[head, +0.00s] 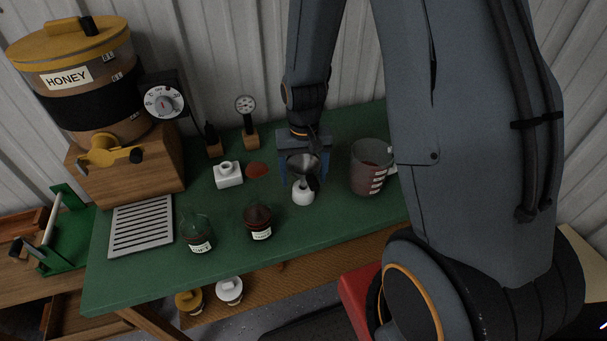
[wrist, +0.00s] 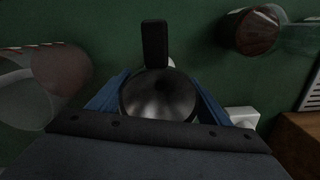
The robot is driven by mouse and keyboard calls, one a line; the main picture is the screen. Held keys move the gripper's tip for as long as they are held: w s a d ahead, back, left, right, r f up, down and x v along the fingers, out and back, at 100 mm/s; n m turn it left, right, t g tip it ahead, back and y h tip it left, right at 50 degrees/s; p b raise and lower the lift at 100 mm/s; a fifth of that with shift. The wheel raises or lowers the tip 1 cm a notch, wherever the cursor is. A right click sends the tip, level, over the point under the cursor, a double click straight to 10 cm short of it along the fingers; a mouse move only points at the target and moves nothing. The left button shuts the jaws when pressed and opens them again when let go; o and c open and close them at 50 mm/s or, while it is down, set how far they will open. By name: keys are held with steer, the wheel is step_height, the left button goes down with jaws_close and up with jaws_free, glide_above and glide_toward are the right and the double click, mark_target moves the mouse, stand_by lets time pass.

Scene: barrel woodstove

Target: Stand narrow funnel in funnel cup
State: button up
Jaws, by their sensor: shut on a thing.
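My gripper (head: 302,172) is shut on a grey metal funnel (head: 301,163), its blue fingers on either side of the rim. In the wrist view the funnel's wide mouth (wrist: 160,95) faces the camera between the fingers, with a black handle (wrist: 154,43) sticking out. A small white round vessel (head: 302,195) stands on the table just below and in front of the funnel; the spout's end is hidden, so I cannot tell whether it is inside. A white square-based piece with a round neck (head: 228,175) stands to the left; I cannot tell which white piece is the funnel cup.
A clear measuring jug (head: 370,168) of dark red liquid stands close right of the gripper. A gauge on a wooden block (head: 248,124) stands behind. The green tabletop (head: 180,272) is clear at its front edge.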

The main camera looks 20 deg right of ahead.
mark_target(304, 183)
steer(key=shift+f+b, duration=0.85)
steer(key=shift+f, duration=0.95)
stand_by(0.8)
steer(key=o, duration=1.5)
steer(key=shift+c, duration=0.2)
steer(key=shift+r, duration=0.1)
steer(key=shift+r+p, duration=2.5)
steer(key=shift+r, duration=0.45)
